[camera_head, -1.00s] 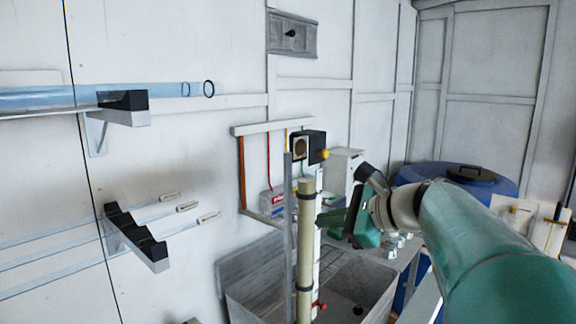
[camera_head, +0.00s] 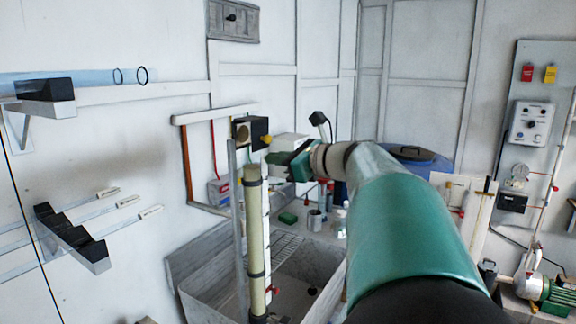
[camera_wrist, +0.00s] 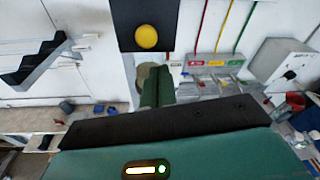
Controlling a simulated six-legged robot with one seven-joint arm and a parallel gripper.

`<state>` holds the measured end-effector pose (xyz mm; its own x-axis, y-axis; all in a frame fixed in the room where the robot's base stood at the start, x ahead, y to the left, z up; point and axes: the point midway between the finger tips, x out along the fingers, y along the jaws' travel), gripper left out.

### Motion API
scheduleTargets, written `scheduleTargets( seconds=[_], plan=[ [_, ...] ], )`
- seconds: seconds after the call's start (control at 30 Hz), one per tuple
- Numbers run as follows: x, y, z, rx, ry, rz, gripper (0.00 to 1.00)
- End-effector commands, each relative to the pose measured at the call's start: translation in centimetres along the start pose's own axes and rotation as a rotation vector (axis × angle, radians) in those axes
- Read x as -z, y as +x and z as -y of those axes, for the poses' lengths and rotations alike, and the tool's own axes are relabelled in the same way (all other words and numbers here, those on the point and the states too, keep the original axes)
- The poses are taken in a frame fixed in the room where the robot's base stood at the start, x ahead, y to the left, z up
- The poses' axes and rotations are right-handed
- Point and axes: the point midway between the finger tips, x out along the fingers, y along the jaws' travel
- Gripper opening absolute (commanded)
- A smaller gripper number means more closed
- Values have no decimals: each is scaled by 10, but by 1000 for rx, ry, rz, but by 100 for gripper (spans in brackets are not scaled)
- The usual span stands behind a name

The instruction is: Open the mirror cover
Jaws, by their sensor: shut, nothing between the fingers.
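The mirror cover looks to be the small black box (camera_head: 243,131) with a tan round face on the wall, beside a yellow knob (camera_head: 266,139). In the wrist view a black panel (camera_wrist: 128,15) with the yellow knob (camera_wrist: 146,37) fills the top middle. My gripper (camera_head: 277,158) is just below and right of the box in the head view. In the wrist view its green fingers (camera_wrist: 156,78) are shut and empty, pointing toward the area below the knob. They look apart from the knob.
Several coloured pipes (camera_wrist: 225,30) run down the wall beside the panel. A blue barrel (camera_head: 425,165) stands behind my arm. Black wall brackets (camera_head: 70,240) are at left.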

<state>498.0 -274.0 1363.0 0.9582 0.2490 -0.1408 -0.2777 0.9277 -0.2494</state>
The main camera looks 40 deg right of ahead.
Motion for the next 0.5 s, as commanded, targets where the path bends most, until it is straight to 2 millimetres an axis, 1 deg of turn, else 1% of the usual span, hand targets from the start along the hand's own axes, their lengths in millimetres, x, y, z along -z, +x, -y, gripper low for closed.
scheduleTargets(
  seconds=[0.03, 0.1, 0.2, 0.5],
  plan=[
    [-8, -4, 0, 2, -3, 1, 0],
    [-16, -6, 0, 1, -2, 1, 0],
    [-21, -8, 0, 0, -1, -1, 0],
    [-23, -9, -1, -1, 0, -1, 0]
  ],
)
